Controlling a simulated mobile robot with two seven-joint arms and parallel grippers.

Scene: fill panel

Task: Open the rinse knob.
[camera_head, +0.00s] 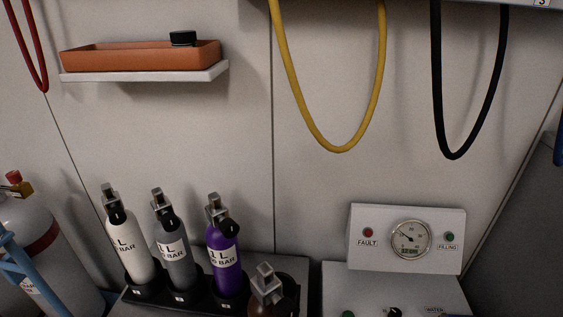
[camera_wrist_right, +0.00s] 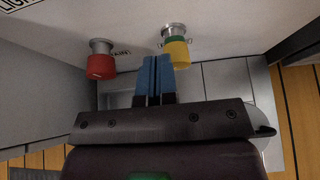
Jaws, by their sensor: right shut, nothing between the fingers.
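In the right wrist view, a red knob (camera_wrist_right: 101,66) and a yellow knob (camera_wrist_right: 178,54) with a green band sit on short metal stems on a pale panel. A label ending in "AIN" is partly visible between them; no rinse label is readable, so I cannot tell which knob is the rinse knob. My right gripper (camera_wrist_right: 155,60) has blue fingers, shut together and empty. Its fingertips are close beside the yellow knob, to its left, overlapping its edge in the picture; I cannot tell if they touch. My left gripper is in neither view.
In the head view, a gauge panel (camera_head: 365,258) stands at the lower right. Several bottles, including a purple one (camera_head: 222,262), stand in a black rack at lower left. A yellow hose (camera_head: 340,151) and a black hose (camera_head: 455,157) hang above. An orange tray (camera_head: 140,59) sits on a shelf.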

